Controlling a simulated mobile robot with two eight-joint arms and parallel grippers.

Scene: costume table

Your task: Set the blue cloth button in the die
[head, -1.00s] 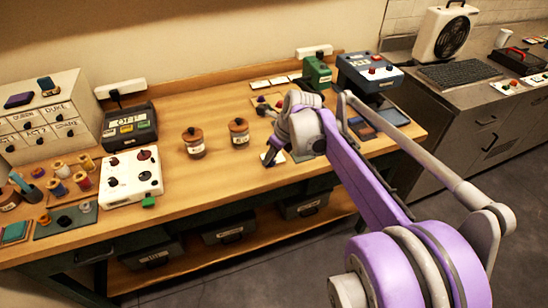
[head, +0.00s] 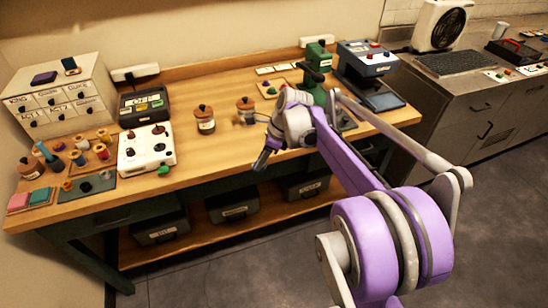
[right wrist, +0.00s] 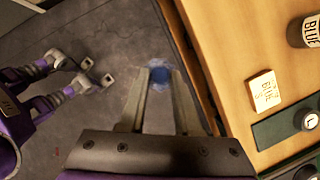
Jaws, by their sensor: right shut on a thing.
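My right gripper (right wrist: 161,77) is shut on the blue cloth button (right wrist: 159,75), which shows blurred between its fingertips in the right wrist view. In the head view this gripper (head: 262,158) points down at the table's front edge, and the button cannot be made out there. In the right wrist view, a black round piece with a white L on top (right wrist: 308,119) stands on a dark green plate (right wrist: 274,130) to the right of the gripper; I cannot tell if it is the die. My left gripper is not in view.
A jar labelled BLUE (right wrist: 305,32) and a cream card (right wrist: 264,91) lie right of the gripper. A green press (head: 318,56) and a blue-grey machine (head: 366,58) stand at the back right. A white box with knobs (head: 146,148) stands left. Floor shows below the gripper.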

